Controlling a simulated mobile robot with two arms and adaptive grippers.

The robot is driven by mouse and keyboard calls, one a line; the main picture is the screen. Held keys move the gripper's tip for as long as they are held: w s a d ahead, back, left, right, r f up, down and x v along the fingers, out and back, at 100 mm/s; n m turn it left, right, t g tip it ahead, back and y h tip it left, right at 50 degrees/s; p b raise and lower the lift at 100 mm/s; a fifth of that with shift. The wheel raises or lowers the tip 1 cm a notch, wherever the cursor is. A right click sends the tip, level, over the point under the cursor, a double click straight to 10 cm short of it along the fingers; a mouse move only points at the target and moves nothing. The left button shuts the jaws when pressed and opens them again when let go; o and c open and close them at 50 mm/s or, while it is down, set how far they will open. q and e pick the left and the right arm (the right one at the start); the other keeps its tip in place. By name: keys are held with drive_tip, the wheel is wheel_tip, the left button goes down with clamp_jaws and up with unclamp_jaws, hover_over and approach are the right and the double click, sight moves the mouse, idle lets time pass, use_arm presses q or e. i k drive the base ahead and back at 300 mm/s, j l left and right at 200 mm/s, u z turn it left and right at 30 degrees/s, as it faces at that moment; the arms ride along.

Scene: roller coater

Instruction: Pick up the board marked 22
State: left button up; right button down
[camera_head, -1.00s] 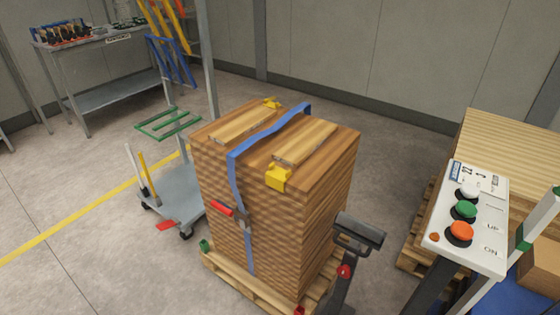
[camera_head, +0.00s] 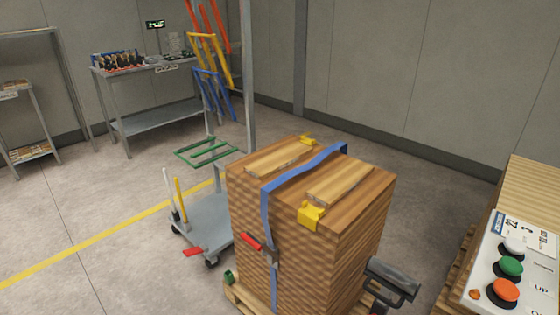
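A tall stack of wooden boards (camera_head: 300,245) stands on a pallet (camera_head: 245,300), held by a blue strap (camera_head: 268,215) with a red-handled buckle (camera_head: 251,241). Two loose-looking boards lie on its top, one left of the strap (camera_head: 275,156) and one right of it (camera_head: 340,186). I cannot read a number 22 on any board. Neither of my grippers is in view.
A control panel (camera_head: 485,262) with white, green and orange buttons stands at right, beside pale stacked boards (camera_head: 540,180). A dark handle (camera_head: 393,279) rises at the stack's right. A grey cart (camera_head: 205,220) stands left. A workbench (camera_head: 150,75) is behind.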

sight(261, 169)
drive_tip(key=i+j, duration=0.2)
drive_tip(key=j, duration=0.15)
drive_tip(key=i+j, duration=0.2)
drive_tip(key=j, duration=0.15)
drive_tip(key=i+j+z, duration=0.1)
drive_tip(key=i+j, duration=0.3)
drive_tip(key=j, duration=0.35)
